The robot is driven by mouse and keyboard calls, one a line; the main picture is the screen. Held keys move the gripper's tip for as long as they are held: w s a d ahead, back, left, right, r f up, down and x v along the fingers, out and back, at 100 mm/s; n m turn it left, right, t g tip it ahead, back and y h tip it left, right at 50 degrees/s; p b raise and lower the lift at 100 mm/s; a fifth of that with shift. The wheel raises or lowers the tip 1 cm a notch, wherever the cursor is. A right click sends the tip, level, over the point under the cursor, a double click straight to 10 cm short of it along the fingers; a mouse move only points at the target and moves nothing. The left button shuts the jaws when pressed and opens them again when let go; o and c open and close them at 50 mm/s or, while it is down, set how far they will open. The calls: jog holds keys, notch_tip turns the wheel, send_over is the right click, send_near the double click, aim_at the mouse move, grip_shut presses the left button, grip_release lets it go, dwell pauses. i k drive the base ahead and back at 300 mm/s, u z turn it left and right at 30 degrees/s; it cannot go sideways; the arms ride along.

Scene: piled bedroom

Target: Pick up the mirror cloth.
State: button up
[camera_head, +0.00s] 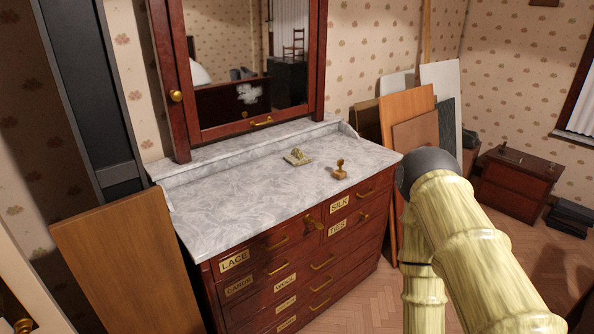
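I cannot pick out the mirror cloth for certain. A small pale olive-gold item (297,156) lies on the marble top of the dresser near its back edge. It has a flat base with a raised part, and it is too small to tell whether any of it is cloth. A ragged white patch (249,94) shows in the dresser mirror (220,45). I cannot tell whether it is a smear on the glass or a reflection. My gripper is not in view.
A wooden-handled stamp-like object (340,170) stands on the marble top (235,195), which is otherwise bare. Brown board (130,265) leans at the dresser's left. Several panels (407,112) lean behind its right end. A low red-brown chest (517,180) stands at right.

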aim_at(296, 158)
jog(key=u, duration=0.05)
jog(key=k, duration=0.5)
jog(key=z, duration=0.8)
jog(key=i, duration=1.45)
jog(key=u, duration=0.75)
